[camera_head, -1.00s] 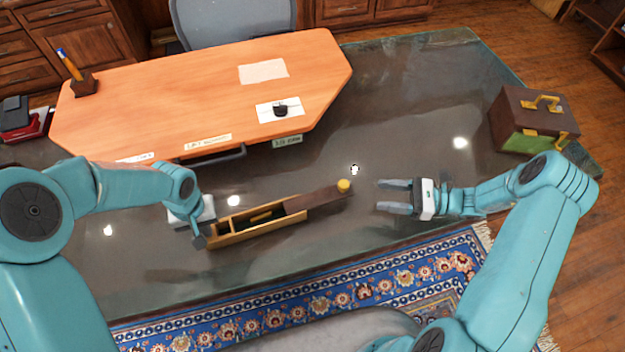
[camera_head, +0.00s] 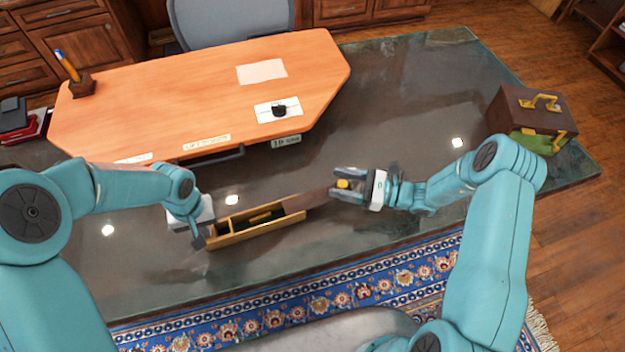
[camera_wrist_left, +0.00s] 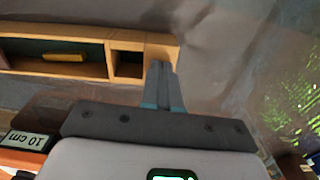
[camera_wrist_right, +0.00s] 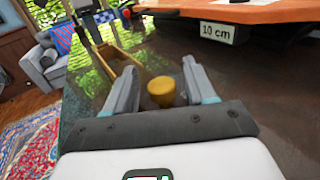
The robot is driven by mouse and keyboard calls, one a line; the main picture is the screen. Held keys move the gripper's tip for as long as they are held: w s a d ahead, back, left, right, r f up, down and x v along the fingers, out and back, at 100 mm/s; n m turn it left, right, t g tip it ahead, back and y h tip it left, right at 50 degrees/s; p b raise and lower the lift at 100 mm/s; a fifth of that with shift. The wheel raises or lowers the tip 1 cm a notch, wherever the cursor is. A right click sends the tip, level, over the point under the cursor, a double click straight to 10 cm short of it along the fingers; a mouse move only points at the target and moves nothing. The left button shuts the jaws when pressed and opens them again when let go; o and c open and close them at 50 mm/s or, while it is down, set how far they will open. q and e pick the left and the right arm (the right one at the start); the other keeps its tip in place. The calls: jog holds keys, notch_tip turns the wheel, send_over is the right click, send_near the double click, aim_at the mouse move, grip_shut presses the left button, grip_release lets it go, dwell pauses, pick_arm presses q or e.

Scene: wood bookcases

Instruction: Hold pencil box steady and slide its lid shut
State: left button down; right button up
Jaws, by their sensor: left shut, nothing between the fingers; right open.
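The pencil box (camera_head: 262,233) is a long wooden tray with compartments on the dark glass tabletop, and a yellow item (camera_wrist_left: 64,57) lies inside. Its dark brown lid (camera_head: 308,198) is slid far out to the right, leaving most of the box open. A yellow knob (camera_head: 343,184) stands at the lid's right end. My left gripper (camera_head: 197,238) is shut and empty against the box's left end; its fingers (camera_wrist_left: 164,88) show there in the left wrist view. My right gripper (camera_head: 346,186) is open, its fingers on either side of the knob (camera_wrist_right: 161,92); contact is unclear.
An orange wooden desk panel (camera_head: 200,85) with a paper and a black knob piece (camera_head: 279,110) lies behind the box. A brown and green chest (camera_head: 530,118) stands at the far right. Bare glass surrounds the box in front and to the right.

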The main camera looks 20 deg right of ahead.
aim_at(292, 206)
pick_arm(q)
jog(key=shift+f, duration=0.2)
pick_arm(e)
jog(key=shift+f, duration=0.1)
grip_shut()
jog(key=a, duration=0.9)
jog(key=s+a, duration=0.1)
jog(key=a, duration=0.3)
jog(key=shift+a, duration=0.25)
pick_arm(q)
jog(key=shift+d, duration=0.15)
pick_arm(e)
jog(key=shift+a, duration=0.2)
jog(key=shift+c, duration=0.7)
grip_release()
jog(key=shift+o, duration=0.7)
jog(key=shift+a, duration=0.1)
jog(key=shift+d, duration=0.2)
